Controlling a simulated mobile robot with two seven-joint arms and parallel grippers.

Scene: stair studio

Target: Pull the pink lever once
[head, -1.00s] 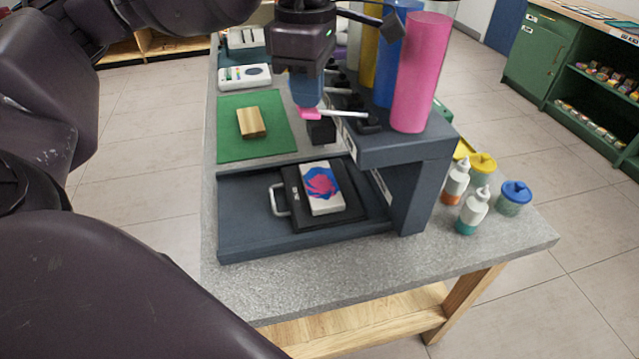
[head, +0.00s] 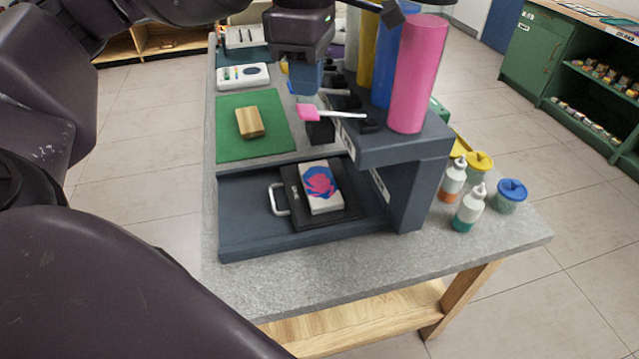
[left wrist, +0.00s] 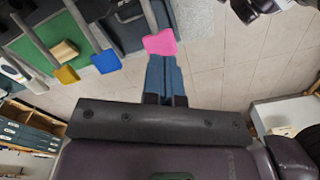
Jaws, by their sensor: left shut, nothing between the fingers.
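The pink lever (head: 308,113) has a flat pink paddle on a pale rod that runs about level to a black mount below the pink tube (head: 418,75). My left gripper (head: 307,88) points down with its blue fingers shut and empty, just above and behind the paddle in the head view. In the left wrist view the pink paddle (left wrist: 160,42) shows just past the tips of the shut left gripper (left wrist: 166,62); I cannot tell whether they touch. My right gripper is not in view.
A grey dispenser frame holds yellow and blue tubes (head: 386,65) and other levers behind. A block with a pink and blue print (head: 321,186) lies on a black handled tray (head: 289,205) below. A wooden block (head: 250,122) lies on a green mat (head: 226,146). Bottles (head: 470,210) stand right.

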